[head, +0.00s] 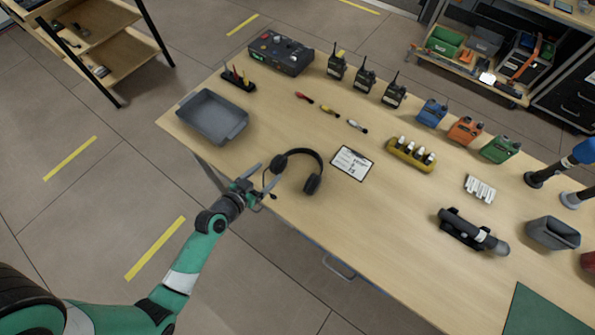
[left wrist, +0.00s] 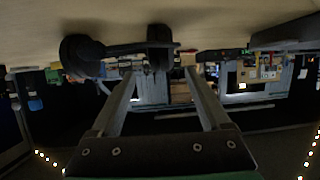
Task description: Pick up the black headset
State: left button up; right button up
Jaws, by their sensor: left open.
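The black headset (head: 318,165) lies on the wooden table near its front edge, its band arching toward the back right. My left gripper (head: 262,180) is open at the table's front edge, just left of the headset and close to its left ear cup. In the left wrist view the headset (left wrist: 110,48) appears at the top, beyond the two spread fingers (left wrist: 160,80). Nothing is between the fingers that I can make out. Whether a finger touches the headset I cannot tell. My right gripper is not in view.
A grey tray (head: 213,116) stands left of the headset. A clipboard (head: 351,163) lies to its right. Small coloured connectors (head: 329,111) and several radios (head: 365,79) are farther back. A black flashlight (head: 472,233) lies to the right. The table between headset and flashlight is mostly clear.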

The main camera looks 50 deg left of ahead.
aim_at(277, 161)
pick_arm(q)
jog(key=x, duration=0.3)
jog(key=shift+w, duration=0.35)
jog(key=x, duration=0.1)
jog(key=b+x, duration=0.1)
jog(key=x, duration=0.3)
jog(key=shift+w+a+r, duration=0.25)
jog(key=shift+r, duration=0.1)
grip_shut()
